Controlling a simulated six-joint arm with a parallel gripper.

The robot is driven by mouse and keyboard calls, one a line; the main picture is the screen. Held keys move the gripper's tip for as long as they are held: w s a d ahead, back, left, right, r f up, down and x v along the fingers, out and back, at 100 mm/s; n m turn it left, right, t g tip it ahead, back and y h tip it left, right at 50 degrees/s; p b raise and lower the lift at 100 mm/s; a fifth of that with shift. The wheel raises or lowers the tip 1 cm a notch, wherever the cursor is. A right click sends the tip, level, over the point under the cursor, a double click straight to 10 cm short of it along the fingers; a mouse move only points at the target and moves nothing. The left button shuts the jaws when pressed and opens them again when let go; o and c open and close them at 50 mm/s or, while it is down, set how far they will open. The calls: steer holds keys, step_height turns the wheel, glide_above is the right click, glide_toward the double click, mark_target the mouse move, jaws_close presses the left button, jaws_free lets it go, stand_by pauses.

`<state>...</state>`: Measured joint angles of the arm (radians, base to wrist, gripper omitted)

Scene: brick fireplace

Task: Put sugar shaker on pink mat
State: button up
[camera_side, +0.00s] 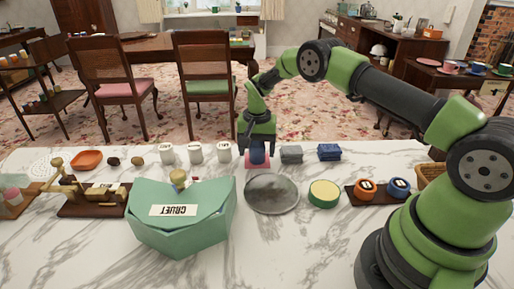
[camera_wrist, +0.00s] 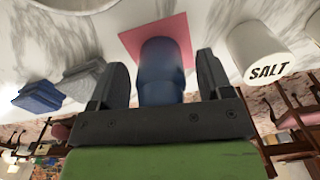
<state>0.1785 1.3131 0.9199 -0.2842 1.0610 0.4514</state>
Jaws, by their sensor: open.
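A dark blue rounded shaker (camera_side: 258,156) stands upright on the small pink mat (camera_side: 250,164); I take it for the sugar shaker, though no label on it is readable. In the wrist view the blue shaker (camera_wrist: 161,72) stands between my fingers, with the pink mat (camera_wrist: 131,40) spreading out around its base. My gripper (camera_side: 257,148) points down over the shaker. Its fingers (camera_wrist: 160,80) are open, one on each side, with gaps to the shaker visible in the wrist view. Part of the shaker is hidden by the gripper.
Three white canisters (camera_side: 195,152) stand left of the mat; the nearest reads SALT (camera_wrist: 262,54) in the wrist view. Grey (camera_side: 291,154) and blue folded cloths (camera_side: 329,152) lie to the right. A round grey plate (camera_side: 271,194) and a green CRUET box (camera_side: 182,222) are in front.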

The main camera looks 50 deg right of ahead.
steer(key=shift+r, duration=0.1)
step_height(320, 180, up, 13)
steer(key=shift+f, duration=0.2)
steer(key=s+a+r+n+t, duration=0.25)
steer(key=s+r, duration=0.25)
steer(key=r, duration=0.3)
steer(key=s+a+r+n+t, duration=0.1)
steer(key=s+a+r, duration=0.35)
steer(key=r, duration=0.35)
steer(key=s+a+n+t+y, duration=0.1)
steer(key=s+t, duration=0.1)
steer(key=s, duration=0.7)
steer(key=s+a+n+t+y, duration=0.1)
steer(key=s+a+n, duration=0.1)
steer(key=s, duration=0.7)
steer(key=shift+s+a+t, duration=0.15)
steer(key=shift+s+t, duration=0.1)
steer(key=shift+t, duration=0.1)
